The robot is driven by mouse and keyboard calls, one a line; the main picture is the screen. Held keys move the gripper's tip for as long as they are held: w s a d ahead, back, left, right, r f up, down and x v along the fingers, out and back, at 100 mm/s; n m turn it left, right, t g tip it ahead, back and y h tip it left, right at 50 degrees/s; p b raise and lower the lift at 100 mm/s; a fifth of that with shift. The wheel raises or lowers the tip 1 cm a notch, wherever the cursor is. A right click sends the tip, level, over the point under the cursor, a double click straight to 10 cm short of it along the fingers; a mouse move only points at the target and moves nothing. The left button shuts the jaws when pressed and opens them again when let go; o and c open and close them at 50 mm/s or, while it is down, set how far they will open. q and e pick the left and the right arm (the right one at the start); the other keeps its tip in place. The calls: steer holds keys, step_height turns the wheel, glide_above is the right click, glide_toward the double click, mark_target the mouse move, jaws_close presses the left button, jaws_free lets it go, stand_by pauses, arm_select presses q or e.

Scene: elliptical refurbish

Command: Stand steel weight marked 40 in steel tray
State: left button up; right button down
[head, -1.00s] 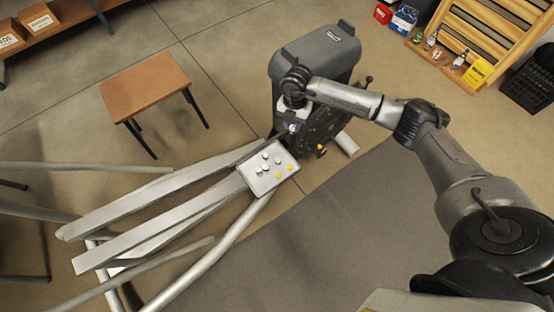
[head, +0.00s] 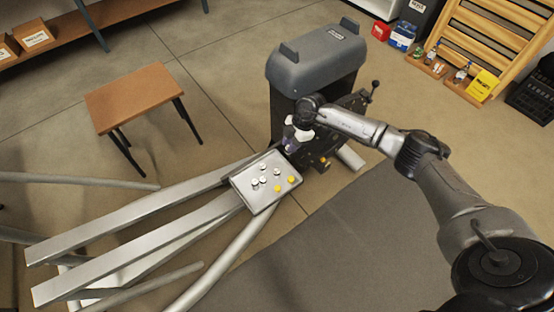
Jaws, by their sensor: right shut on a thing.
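The steel tray (head: 256,202) is a shallow light-grey rectangle at the centre of the head view, at the end of pale metal beams. Several small silver weights (head: 262,180) and yellow pieces (head: 277,188) stand in it; their markings are too small to read. My right gripper (head: 290,149) is at the tray's far right edge, pointing down. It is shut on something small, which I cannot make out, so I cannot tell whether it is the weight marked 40. My left gripper is not in view.
A dark grey machine (head: 318,62) stands just behind the tray, close to my right arm. A brown stool (head: 137,93) stands at the left. Long metal beams (head: 130,225) run to the lower left. A wooden rack (head: 490,45) is at the far right.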

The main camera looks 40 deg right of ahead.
steer(key=w+a+f+b, duration=0.2)
steer(key=w+a, duration=0.1)
steer(key=shift+a+f, duration=0.25)
steer(key=shift+f, duration=0.1)
step_height(320, 180, down, 4)
steer(key=b, duration=0.3)
steer(key=shift+s+f, duration=0.1)
steer(key=c, duration=0.9)
jaws_free()
